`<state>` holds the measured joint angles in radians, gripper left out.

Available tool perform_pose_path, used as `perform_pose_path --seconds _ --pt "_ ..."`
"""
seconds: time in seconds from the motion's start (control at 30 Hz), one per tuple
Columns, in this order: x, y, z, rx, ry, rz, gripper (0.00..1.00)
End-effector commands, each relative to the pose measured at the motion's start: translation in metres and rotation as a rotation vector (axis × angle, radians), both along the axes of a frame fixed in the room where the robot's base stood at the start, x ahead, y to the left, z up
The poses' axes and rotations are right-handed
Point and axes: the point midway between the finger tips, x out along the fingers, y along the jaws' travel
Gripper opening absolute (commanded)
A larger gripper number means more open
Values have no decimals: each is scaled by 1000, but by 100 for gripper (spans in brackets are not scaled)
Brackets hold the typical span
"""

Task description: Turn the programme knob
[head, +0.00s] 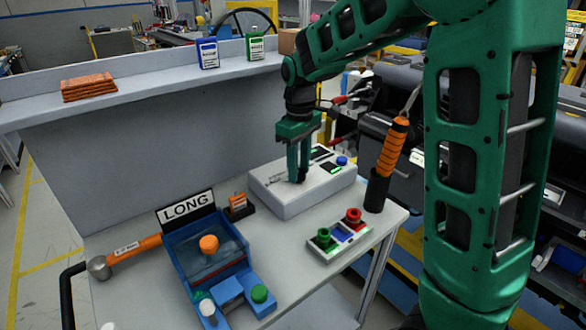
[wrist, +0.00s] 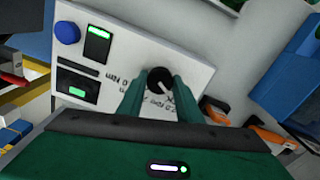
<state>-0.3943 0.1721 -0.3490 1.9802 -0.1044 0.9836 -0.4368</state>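The programme knob (wrist: 160,80) is a round black dial with a white pointer line, on the face of a white box (head: 315,195). In the wrist view the pointer slants toward the lower right, and black lettering surrounds the dial, partly hidden by my fingers. My gripper (head: 297,178) points down at the box, and its green fingers (wrist: 160,88) stand apart, one on each side of the knob. I cannot tell whether they touch it. The box also carries a blue button (head: 342,161) and small green-lit displays (wrist: 97,43). A sign (head: 187,207) reads LONG.
A blue fixture with an orange knob (head: 209,244) stands left of the box. A panel with green and red knobs (head: 340,240) lies in front. An orange-handled tool (head: 391,150) stands at the box's right. An orange-handled hammer (head: 130,252) lies far left.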

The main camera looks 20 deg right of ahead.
Motion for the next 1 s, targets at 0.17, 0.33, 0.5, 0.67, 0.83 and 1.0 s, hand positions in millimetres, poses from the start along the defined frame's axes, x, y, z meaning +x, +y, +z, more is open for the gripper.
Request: perform_pose_path --seconds 0.17,0.33,0.5,0.67,0.83,1.0 --pt "-1 6 0 3 3 6 10" --pt "-2 3 0 3 6 3 10" --pt "-3 2 -1 3 9 1 10" --pt "-4 1 -1 2 11 0 10" --pt "-4 1 -1 2 12 0 10" --pt "-4 1 -2 1 13 -6 10"
